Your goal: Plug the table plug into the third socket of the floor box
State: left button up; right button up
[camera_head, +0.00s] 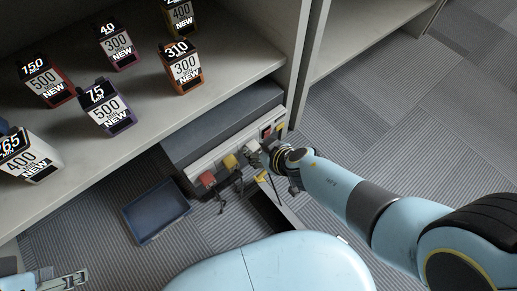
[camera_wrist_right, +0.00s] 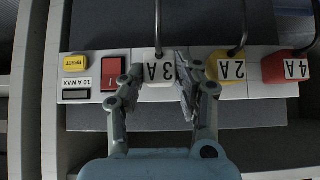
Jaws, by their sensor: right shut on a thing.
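A white power strip (camera_wrist_right: 75,94) runs along the front of a grey box (camera_head: 225,120) under the shelf. In the right wrist view it carries a white plug marked 3 A (camera_wrist_right: 158,70), a yellow plug marked 2 A (camera_wrist_right: 228,66) and a red plug marked 4 A (camera_wrist_right: 285,68), each with a dark cord. My right gripper (camera_wrist_right: 157,84) is shut on the white plug, one finger on each side. It also shows in the head view (camera_head: 262,158). I cannot tell whether the white plug is fully seated. My left gripper (camera_head: 75,279) is at the lower left, away from the strip; its jaw state is unclear.
A red switch (camera_wrist_right: 114,74) and a yellow reset button (camera_wrist_right: 76,63) sit beside the white plug. Several labelled packs (camera_head: 107,107) stand on the shelf above.

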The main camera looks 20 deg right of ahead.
jog(key=shift+w, duration=0.1)
dwell(0.5)
jog(key=o, duration=1.2)
jog(key=v, duration=1.2)
